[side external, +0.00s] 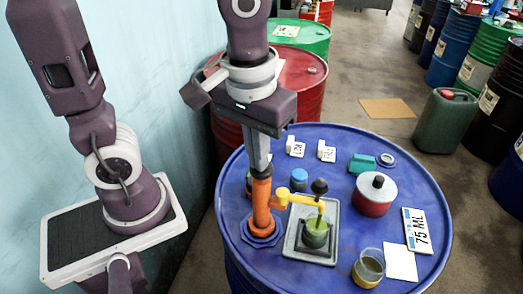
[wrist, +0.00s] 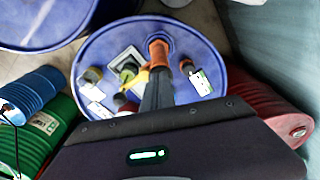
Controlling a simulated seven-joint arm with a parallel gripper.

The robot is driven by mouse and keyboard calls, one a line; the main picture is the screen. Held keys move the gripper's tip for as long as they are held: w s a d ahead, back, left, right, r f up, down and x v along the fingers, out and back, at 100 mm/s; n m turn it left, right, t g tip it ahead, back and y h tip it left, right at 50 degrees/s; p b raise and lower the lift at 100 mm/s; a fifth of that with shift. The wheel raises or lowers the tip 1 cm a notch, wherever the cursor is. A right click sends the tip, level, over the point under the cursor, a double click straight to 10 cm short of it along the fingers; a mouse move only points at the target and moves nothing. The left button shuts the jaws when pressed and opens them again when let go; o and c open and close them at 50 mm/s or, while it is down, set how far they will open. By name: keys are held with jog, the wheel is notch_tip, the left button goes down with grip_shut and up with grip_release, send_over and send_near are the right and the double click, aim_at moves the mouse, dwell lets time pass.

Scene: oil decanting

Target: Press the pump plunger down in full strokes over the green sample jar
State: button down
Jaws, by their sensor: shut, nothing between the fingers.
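The orange pump (side external: 262,209) stands upright on the blue drum top, and its yellow spout (side external: 300,200) reaches right over the green sample jar (side external: 315,234). The jar sits on a grey tray (side external: 297,246) and holds green liquid. A dark ball knob (side external: 320,186) shows above the spout's end. My gripper (side external: 260,170) is shut and empty, pointing down at the pump's top; the tips appear to touch it. In the wrist view, my gripper (wrist: 158,72) covers part of the orange pump (wrist: 158,50), and the green jar (wrist: 128,73) is to its left.
On the drum top (side external: 345,140) stand a blue-capped jar (side external: 299,177), a red pot (side external: 373,199), a teal object (side external: 361,163) and a glass jar (side external: 369,268). A "75 ML" card (side external: 417,231) lies at the right beside a white square (side external: 400,262).

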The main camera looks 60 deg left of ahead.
jog(key=s, duration=0.1)
jog(key=s+d+r, duration=0.1)
jog(key=shift+s, duration=0.4)
notch_tip(320, 180, up, 7)
jog(key=shift+s+d, duration=0.2)
jog(key=shift+s, duration=0.15)
dwell(1.1)
jog(key=s+a+f+m+t, duration=0.2)
jog(key=a+f+m+t, duration=0.1)
jog(key=a, duration=0.4)
jog(key=shift+s+a+m+t, duration=0.25)
jog(key=shift+a+m+t, duration=0.15)
jog(key=shift+m+t, duration=0.3)
jog(key=shift+r, duration=0.1)
